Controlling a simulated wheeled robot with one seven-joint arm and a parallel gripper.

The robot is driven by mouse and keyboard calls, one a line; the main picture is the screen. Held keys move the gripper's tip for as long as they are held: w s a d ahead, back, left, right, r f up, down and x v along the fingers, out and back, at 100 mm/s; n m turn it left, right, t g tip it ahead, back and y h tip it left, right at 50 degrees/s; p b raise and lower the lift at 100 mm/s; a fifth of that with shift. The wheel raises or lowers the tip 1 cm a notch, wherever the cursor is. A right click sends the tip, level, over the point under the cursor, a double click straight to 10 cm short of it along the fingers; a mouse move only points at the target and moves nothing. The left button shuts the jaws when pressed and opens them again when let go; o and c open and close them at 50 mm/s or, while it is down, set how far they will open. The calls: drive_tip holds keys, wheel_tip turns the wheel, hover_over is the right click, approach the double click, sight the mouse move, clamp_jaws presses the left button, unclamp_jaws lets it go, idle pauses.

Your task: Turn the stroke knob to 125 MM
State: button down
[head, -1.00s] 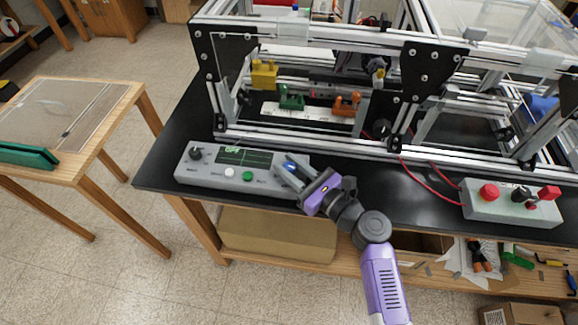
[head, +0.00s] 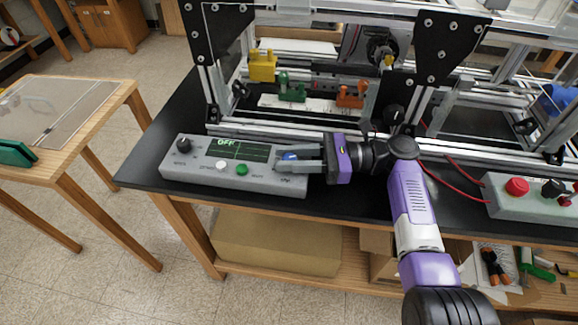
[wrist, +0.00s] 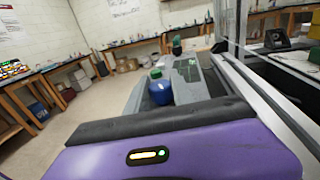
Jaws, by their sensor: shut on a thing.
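The grey control box (head: 235,181) lies on the black bench top. It has a black knob (head: 184,145) at its left end, a display (head: 240,149) reading OFF, a white button (head: 220,166), a green button (head: 242,170) and a blue knob (head: 290,155) at its right end. The small labels are too blurred to read. My gripper (head: 285,158) comes in from the right and is shut on the blue knob, its fingers partly hiding it.
The aluminium extrusion frame (head: 290,134) stands just behind the box. Yellow (head: 262,67), green (head: 292,87) and orange (head: 351,96) blocks sit inside it. A second box with a red button (head: 517,187) and red cables is to the right. A wooden table stands left.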

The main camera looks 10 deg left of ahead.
drive_tip(key=shift+n+g+b, duration=0.4)
drive_tip(key=shift+g+b, duration=0.05)
drive_tip(key=shift+g, duration=0.15)
drive_tip(key=c, duration=1.1)
unclamp_jaws()
drive_tip(key=shift+r+t+p, duration=0.15)
drive_tip(key=shift+t+p, duration=0.15)
drive_tip(key=shift+p, duration=0.3)
